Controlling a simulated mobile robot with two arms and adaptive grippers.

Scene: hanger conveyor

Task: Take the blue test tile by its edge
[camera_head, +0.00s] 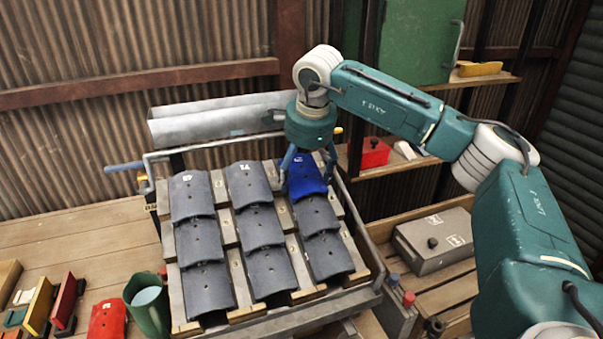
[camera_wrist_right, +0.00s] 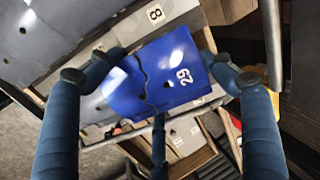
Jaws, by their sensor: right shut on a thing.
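The blue test tile (camera_head: 305,176) lies at the top of the right column of grey tiles on the sloped rack. In the right wrist view the blue tile (camera_wrist_right: 163,75) carries the white number 29 and has a dark crack-like line across it. My right gripper (camera_head: 307,178) reaches down over its upper end. In the right wrist view the gripper's blue fingers (camera_wrist_right: 165,85) are around the tile and shut on it, with the tile between them. The tile still appears to lie in its row. My left gripper is not in view.
Grey tiles (camera_head: 256,227) fill three columns on the rack with a metal frame (camera_head: 358,225). A metal gutter (camera_head: 215,118) runs behind it.

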